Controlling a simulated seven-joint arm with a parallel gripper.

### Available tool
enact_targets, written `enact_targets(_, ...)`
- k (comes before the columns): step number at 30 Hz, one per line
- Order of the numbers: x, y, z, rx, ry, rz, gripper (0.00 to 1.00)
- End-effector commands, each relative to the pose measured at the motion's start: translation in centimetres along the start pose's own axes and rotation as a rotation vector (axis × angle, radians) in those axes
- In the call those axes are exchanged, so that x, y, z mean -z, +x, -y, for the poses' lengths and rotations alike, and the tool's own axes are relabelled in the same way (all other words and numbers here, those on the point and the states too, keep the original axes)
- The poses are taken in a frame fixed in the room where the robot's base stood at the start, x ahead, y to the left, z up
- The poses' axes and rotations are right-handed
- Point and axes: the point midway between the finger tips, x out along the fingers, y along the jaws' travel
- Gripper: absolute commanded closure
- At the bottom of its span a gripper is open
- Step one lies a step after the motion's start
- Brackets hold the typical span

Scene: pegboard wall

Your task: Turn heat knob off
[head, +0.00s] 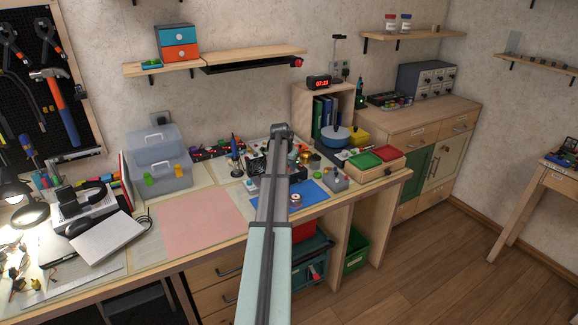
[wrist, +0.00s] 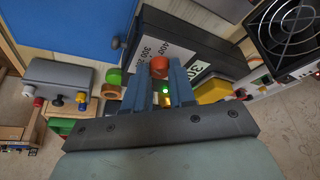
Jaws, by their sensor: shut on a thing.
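In the wrist view, my gripper (wrist: 160,78) has two blue fingers closed in on a round red-orange knob (wrist: 159,67), which sits between the fingertips. I take this as the heat knob. It is at a dark box (wrist: 212,50) with pale labels; numbers such as 300 and 200 show beside the knob. The knob's pointer mark cannot be made out. A green light (wrist: 165,90) glows between the fingers. In the head view, my arm covers the knob and my fingertips.
A blue mat (wrist: 62,28) lies beside the box. A black fan grille (wrist: 285,28), a grey box with small knobs (wrist: 57,80) and a yellow object (wrist: 213,91) are close by. In the head view, a pink sheet (head: 202,220) leaves open room on the bench.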

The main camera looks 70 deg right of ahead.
Motion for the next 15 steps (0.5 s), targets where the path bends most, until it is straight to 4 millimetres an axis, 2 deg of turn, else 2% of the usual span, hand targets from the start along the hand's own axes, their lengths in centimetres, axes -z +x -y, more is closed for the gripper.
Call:
enact_targets(8, 0.01, -0.02, -0.23, 0.039, -0.095, -0.001, 1.00)
enact_targets(15, 0.05, 0.00, -0.39, 0.116, -0.276, 0.000, 1.00)
